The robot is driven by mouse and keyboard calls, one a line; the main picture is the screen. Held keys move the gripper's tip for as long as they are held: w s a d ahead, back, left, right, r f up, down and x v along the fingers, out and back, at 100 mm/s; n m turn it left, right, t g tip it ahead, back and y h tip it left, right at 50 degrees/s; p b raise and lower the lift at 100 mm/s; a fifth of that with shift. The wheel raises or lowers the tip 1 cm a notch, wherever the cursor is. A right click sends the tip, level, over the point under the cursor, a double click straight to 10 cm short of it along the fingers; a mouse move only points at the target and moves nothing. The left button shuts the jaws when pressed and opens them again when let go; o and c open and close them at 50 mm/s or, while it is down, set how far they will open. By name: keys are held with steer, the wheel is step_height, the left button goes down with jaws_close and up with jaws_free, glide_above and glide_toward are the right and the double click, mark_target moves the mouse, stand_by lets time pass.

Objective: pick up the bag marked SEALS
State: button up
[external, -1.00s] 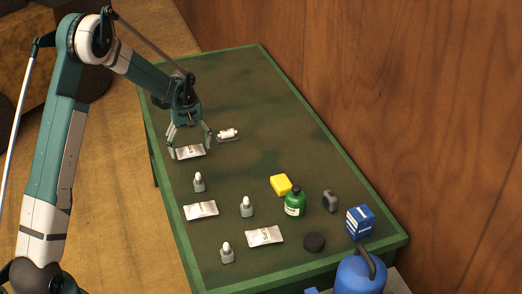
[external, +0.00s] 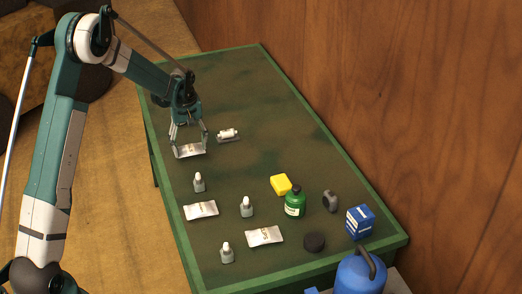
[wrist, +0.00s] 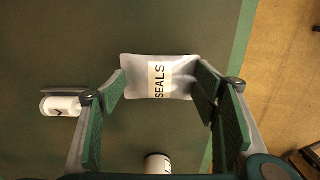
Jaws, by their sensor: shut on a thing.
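The bag marked SEALS (wrist: 158,78) is a small grey-white pouch with a pale label, lying on the green table. It also shows in the external view (external: 190,151), at the far left part of the table. My gripper (wrist: 163,95) has its two fingers at the bag's two ends, shut on it. In the external view my gripper (external: 189,146) is low over the table with the bag between its fingertips. I cannot tell any gap between bag and table.
Two similar bags (external: 201,210) (external: 265,236) lie nearer the front. Several small grey bottles (external: 199,183) stand among them. A white roll-like item (external: 228,133) lies just right of my gripper. A yellow block (external: 281,184), green bottle (external: 295,201) and blue box (external: 360,222) stand to the right.

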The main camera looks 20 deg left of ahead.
mark_target(190, 147)
step_height(190, 147, up, 9)
steer(key=shift+r+p, duration=0.15)
steer(key=shift+p, duration=0.3)
stand_by(0.7)
